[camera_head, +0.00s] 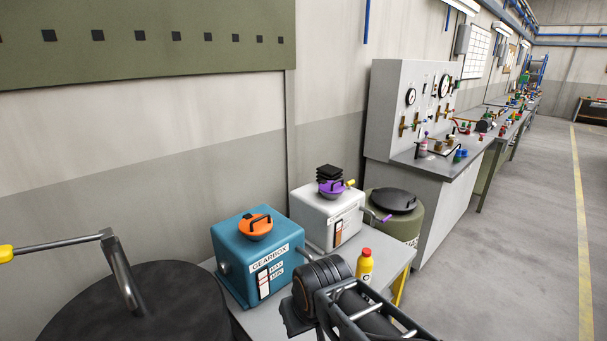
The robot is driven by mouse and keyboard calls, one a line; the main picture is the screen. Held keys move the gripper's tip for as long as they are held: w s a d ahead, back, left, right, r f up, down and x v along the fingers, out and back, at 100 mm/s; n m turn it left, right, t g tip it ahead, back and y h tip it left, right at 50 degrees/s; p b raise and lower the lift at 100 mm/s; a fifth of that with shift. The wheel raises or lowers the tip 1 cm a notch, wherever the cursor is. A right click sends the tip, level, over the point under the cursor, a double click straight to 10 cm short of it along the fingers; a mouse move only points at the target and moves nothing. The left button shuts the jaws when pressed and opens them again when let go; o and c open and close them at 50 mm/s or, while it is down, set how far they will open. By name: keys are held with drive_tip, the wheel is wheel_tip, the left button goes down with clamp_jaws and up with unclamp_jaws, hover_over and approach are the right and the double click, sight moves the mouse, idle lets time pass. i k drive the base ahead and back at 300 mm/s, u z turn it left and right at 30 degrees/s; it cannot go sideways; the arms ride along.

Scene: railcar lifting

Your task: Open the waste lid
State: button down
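An olive-green drum (408,225) stands on the floor beyond the small table. A round black lid (392,201) lies flat on its top, looking closed. My gripper (297,312) is at the lower middle, in front of the table and well short of the drum. Its fingers are dark and partly hidden, so I cannot tell whether they are open or shut.
A blue gearbox (232,258) with an orange cap, a white box (312,213) with a purple cap and a yellow bottle (364,267) stand on the table. A dark drum top (175,312) is at front left. Floor on the right is clear.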

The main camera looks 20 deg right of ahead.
sight(393, 199)
drive_tip(key=k, duration=0.5)
drive_tip(key=z, duration=0.55)
drive_tip(key=i, duration=0.4)
drive_tip(key=z, duration=1.1)
drive_tip(key=k, duration=0.35)
drive_tip(key=z, duration=1.05)
drive_tip(key=i, duration=2.3)
drive_tip(key=u, duration=0.75)
drive_tip(key=i, duration=1.05)
drive_tip(key=u, duration=1.75)
drive_tip(key=i, duration=0.7)
drive_tip(key=u, duration=0.6)
